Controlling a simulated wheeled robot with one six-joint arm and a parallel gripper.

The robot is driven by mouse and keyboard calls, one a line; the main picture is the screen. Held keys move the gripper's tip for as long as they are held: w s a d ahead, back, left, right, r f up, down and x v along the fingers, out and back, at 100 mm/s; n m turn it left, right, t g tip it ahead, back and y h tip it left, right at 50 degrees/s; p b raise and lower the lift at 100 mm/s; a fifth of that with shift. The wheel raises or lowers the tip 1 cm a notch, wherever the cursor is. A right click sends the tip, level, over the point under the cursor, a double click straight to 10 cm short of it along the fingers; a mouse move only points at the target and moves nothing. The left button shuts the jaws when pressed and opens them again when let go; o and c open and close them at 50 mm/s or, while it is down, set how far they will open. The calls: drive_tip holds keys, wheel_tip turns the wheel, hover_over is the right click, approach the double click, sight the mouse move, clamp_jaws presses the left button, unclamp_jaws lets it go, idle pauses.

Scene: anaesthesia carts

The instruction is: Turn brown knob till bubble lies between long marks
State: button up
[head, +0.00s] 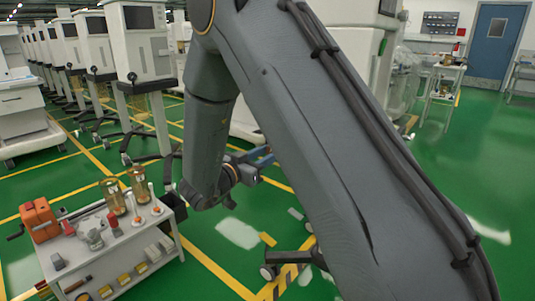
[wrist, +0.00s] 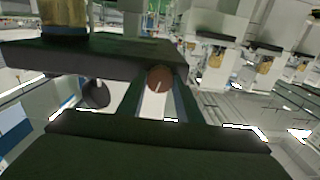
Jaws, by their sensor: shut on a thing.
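The brown knob (wrist: 159,79) is a small round disc with a pale line on its face, near the middle of the wrist view. No bubble and no long marks can be made out in either view.
A white cart (head: 112,255) with an orange box (head: 40,220) and amber cylinders stands at the lower left. Several machines on wheeled stands (head: 138,45) line the back left. Green floor is open at the right, before a blue door (head: 494,42).

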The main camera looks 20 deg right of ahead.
drive_tip(key=m, duration=0.4)
drive_tip(key=shift+m+p, duration=0.3)
drive_tip(key=shift+p, duration=0.1)
drive_tip(key=o, duration=1)
drive_tip(key=shift+o, duration=0.2)
drive_tip(key=shift+s+a, duration=0.1)
drive_tip(key=v, duration=0.7)
drive_tip(key=shift+s+a, duration=0.2)
